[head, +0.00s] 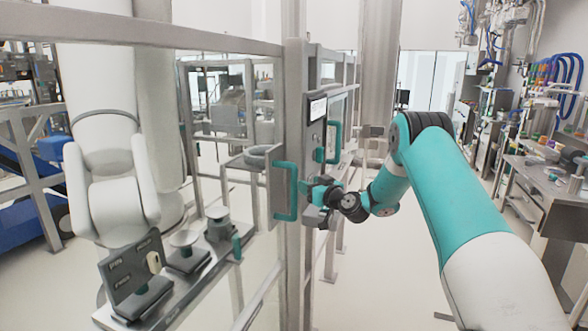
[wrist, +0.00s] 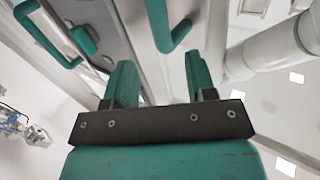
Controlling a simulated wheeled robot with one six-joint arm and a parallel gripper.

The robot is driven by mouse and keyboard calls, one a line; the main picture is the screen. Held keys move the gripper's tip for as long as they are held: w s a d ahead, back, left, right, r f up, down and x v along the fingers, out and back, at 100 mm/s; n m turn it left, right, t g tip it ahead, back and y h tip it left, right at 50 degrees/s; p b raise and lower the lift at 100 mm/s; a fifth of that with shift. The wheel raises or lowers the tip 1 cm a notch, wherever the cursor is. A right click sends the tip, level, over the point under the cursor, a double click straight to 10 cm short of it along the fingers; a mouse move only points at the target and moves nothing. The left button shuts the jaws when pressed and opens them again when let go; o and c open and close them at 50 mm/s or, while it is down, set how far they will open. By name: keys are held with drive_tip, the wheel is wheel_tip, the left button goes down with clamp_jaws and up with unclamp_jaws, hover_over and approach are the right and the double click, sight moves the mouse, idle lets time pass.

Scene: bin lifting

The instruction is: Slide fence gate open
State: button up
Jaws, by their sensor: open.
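The fence gate (head: 150,35) is a grey metal frame with clear panels. A teal C-shaped handle (head: 287,190) stands upright on a grey plate at its edge. A second teal handle (head: 333,142) is on the dark-panelled post unit just right of it. My gripper (head: 308,192) is open, close to the right side of the first handle. In the wrist view, my two teal fingers (wrist: 161,85) are apart with nothing between their pads. A teal handle bar (wrist: 165,25) lies ahead, in line with the gap. The other handle (wrist: 45,35) is at upper left.
Behind the fence stand a white robot arm (head: 100,150) and a bench (head: 185,280) with small fixtures. A workbench (head: 530,190) with equipment is at the right. Grey fence posts (head: 293,130) stand close to my gripper. Floor is clear between the fence and workbench.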

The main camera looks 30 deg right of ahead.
sight(296, 177)
drive_tip(key=w+p, duration=0.1)
drive_tip(key=w, duration=0.2)
drive_tip(key=w+p, duration=0.1)
drive_tip(key=w, duration=0.2)
drive_tip(key=w+p, duration=0.1)
drive_tip(key=w, duration=0.2)
drive_tip(key=shift+a, duration=0.4)
clamp_jaws()
